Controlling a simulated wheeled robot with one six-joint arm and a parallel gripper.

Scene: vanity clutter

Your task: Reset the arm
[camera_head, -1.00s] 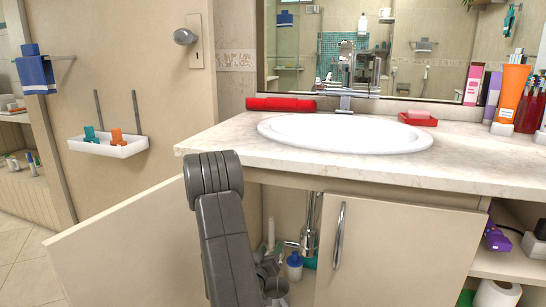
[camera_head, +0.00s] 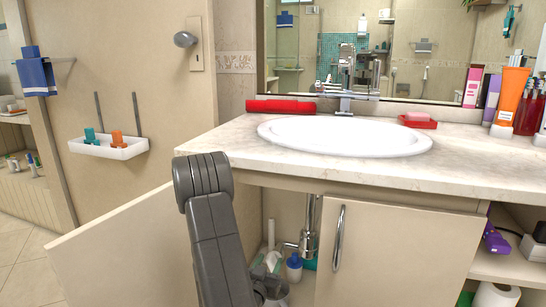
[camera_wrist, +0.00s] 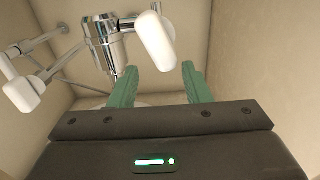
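My gripper (camera_wrist: 155,92) shows in the wrist view with two green fingers apart and nothing between them. It is inside the cabinet under the sink, below the chrome drain pipe (camera_wrist: 112,45) and a white rounded fitting (camera_wrist: 155,38). In the head view my grey arm reaches down in front of the open left side of the cabinet.
The left cabinet door (camera_head: 125,250) stands open. The right door (camera_head: 395,250) is shut. A blue-and-white bottle (camera_head: 294,267) stands inside the cabinet under the drain pipe (camera_head: 308,235). Cabinet walls are close around the gripper. The countertop (camera_head: 470,165) is above.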

